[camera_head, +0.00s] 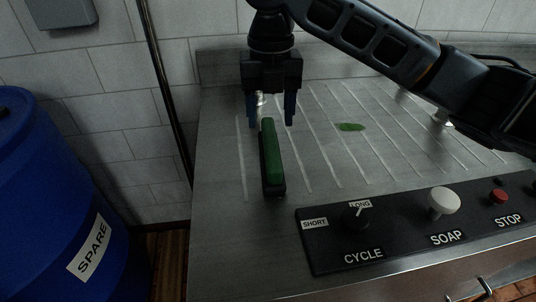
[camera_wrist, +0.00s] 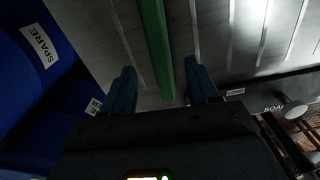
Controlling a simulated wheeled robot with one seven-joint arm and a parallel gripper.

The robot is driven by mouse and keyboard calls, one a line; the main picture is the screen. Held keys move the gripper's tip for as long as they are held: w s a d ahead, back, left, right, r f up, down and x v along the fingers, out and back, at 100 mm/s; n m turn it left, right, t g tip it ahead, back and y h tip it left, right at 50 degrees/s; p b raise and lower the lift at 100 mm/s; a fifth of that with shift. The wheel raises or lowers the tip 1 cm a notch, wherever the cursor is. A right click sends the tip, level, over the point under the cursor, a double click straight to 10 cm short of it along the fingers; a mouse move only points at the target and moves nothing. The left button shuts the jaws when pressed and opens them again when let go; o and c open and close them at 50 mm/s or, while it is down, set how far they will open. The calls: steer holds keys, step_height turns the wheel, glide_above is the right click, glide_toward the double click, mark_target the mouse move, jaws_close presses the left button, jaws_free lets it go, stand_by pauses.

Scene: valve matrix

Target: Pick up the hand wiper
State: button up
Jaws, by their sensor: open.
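The hand wiper (camera_head: 272,155) has a long green body with a dark edge and lies on the grey metal counter, with a light-coloured part at its far end. In the wrist view it shows as a green bar (camera_wrist: 155,45) running between my fingers, its near end close to the level of the fingertips. My gripper (camera_head: 271,122) is open, pointing down, with its blue fingers on either side of the wiper's far end. The gripper also shows in the wrist view (camera_wrist: 160,78). I cannot tell whether either finger touches the wiper.
A black control panel (camera_head: 420,228) with CYCLE, SOAP and STOP controls sits at the counter's front. A green leaf-like scrap (camera_head: 350,127) lies on the ribbed drainboard. A blue barrel (camera_head: 62,200) marked SPARE stands left, beside a dark vertical pipe (camera_head: 165,85). A tiled wall is behind.

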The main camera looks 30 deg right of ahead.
mark_target(271, 139)
steer(key=shift+s+f+p, duration=0.2)
steer(key=shift+f+p, duration=0.1)
steer(key=shift+f, duration=3.15)
jaws_close()
steer(key=shift+r, duration=0.1)
steer(key=shift+r, duration=0.55)
step_height(271, 139, up, 3)
steer(key=shift+f, duration=0.1)
steer(key=d+r+b, duration=0.1)
steer(key=d+r, duration=0.6)
steer(key=d, duration=0.4)
steer(key=shift+d, duration=0.35)
steer(key=shift+w, duration=0.1)
